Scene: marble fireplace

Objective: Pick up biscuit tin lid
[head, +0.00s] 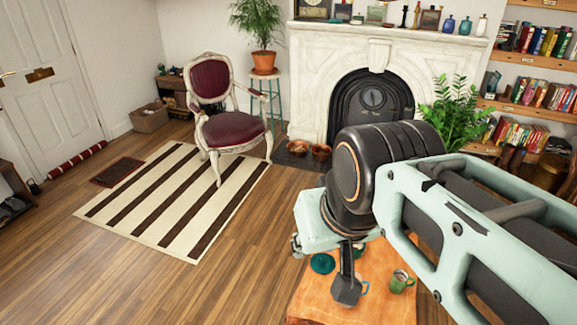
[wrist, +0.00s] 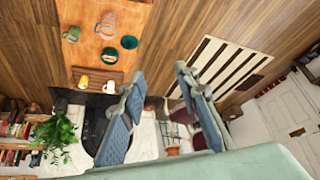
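A flat, round, dark teal disc, which looks like the biscuit tin lid (head: 322,263), lies near the left edge of the orange-brown wooden table (head: 311,301). In the wrist view the lid (wrist: 129,42) is at the table's right edge. Beside it is a round teal piece with a lighter rim, likely the open tin (wrist: 110,55). My gripper (wrist: 157,77) is open and empty, its two fingers wide apart.
A green mug (head: 401,281) stands on the table's right side. A mug with a blue handle (wrist: 106,25) also stands there. A wooden tray (wrist: 95,75) holds a yellowish mug and a white one.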

